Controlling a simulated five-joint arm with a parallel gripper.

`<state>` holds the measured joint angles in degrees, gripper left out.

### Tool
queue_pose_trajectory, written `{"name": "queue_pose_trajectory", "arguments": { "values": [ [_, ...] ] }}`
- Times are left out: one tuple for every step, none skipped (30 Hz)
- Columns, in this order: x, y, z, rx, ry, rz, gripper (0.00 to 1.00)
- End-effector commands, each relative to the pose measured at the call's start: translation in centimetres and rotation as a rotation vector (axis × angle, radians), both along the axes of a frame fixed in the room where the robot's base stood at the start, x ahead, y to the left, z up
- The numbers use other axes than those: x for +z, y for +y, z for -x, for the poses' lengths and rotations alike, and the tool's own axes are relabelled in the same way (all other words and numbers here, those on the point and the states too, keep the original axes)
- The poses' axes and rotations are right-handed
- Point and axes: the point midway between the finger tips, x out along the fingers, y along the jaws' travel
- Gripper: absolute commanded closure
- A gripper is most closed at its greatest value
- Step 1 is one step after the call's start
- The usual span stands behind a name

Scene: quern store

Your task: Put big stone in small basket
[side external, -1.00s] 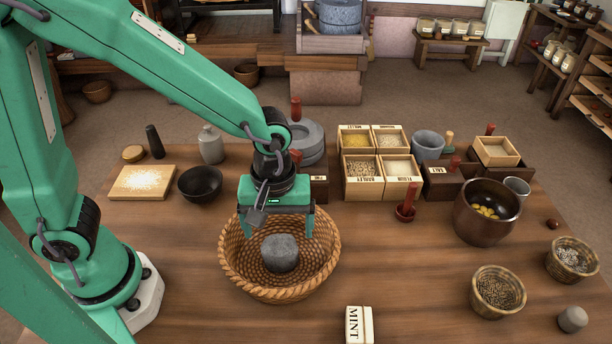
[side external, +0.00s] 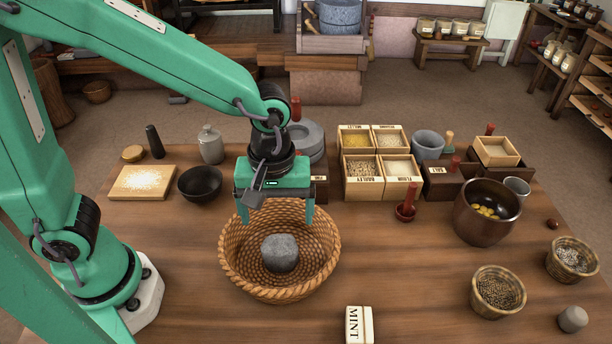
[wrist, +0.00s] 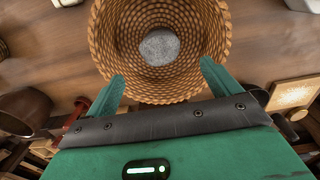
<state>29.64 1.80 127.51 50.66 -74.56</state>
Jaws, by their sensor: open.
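The big grey stone (side external: 280,253) lies inside the large wicker basket (side external: 233,262) in the side view. It also shows in the wrist view (wrist: 159,46), on the bottom of the large basket (wrist: 107,45). My gripper (side external: 276,221) is open and empty above the basket's far half, with its fingers pointing down and apart from the stone. Its fingers also show in the wrist view (wrist: 161,75), with the stone beyond them. Two small baskets stand at the right: one with dark grain (side external: 498,312) and one with paler contents (side external: 572,271).
A smaller grey stone (side external: 572,319) lies at the front right. A MINT box (side external: 358,324) stands near the front edge. A brown pot (side external: 486,225) and labelled grain boxes (side external: 362,188) stand right of the basket. The table between the large basket and dark-grain basket is mostly clear.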

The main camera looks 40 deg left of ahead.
Motion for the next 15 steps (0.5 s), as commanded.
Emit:
{"name": "queue_pose_trajectory", "arguments": {
  "values": [
    [0.1,0.1,0.0,-0.002,-0.003,0.001,0.11],
    [0.2,0.2,0.0,-0.005,-0.004,0.003,0.11],
    [0.3,0.3,0.0,-0.012,-0.009,0.005,0.11],
    [0.5,0.5,-0.1,-0.017,-0.013,0.007,0.11],
    [0.7,0.7,-0.1,-0.024,-0.018,0.009,0.11],
    [1.0,1.0,-0.1,-0.037,-0.025,0.013,0.11],
    [1.3,1.3,-0.1,-0.048,-0.033,0.016,0.11],
    [1.6,1.6,-0.1,-0.061,-0.042,0.019,0.11],
    [2.0,2.2,-0.2,-0.082,-0.055,0.024,0.11],
    [2.4,2.6,-0.2,-0.099,-0.066,0.027,0.11],
    [2.8,3.0,-0.1,-0.118,-0.079,0.031,0.11],
    [3.4,3.7,-0.1,-0.146,-0.098,0.034,0.11],
    [3.8,4.2,0.0,-0.169,-0.112,0.035,0.11],
    [4.3,4.8,0.0,-0.191,-0.127,0.037,0.11],
    [4.9,5.5,0.1,-0.223,-0.149,0.037,0.11]
  ]
}}
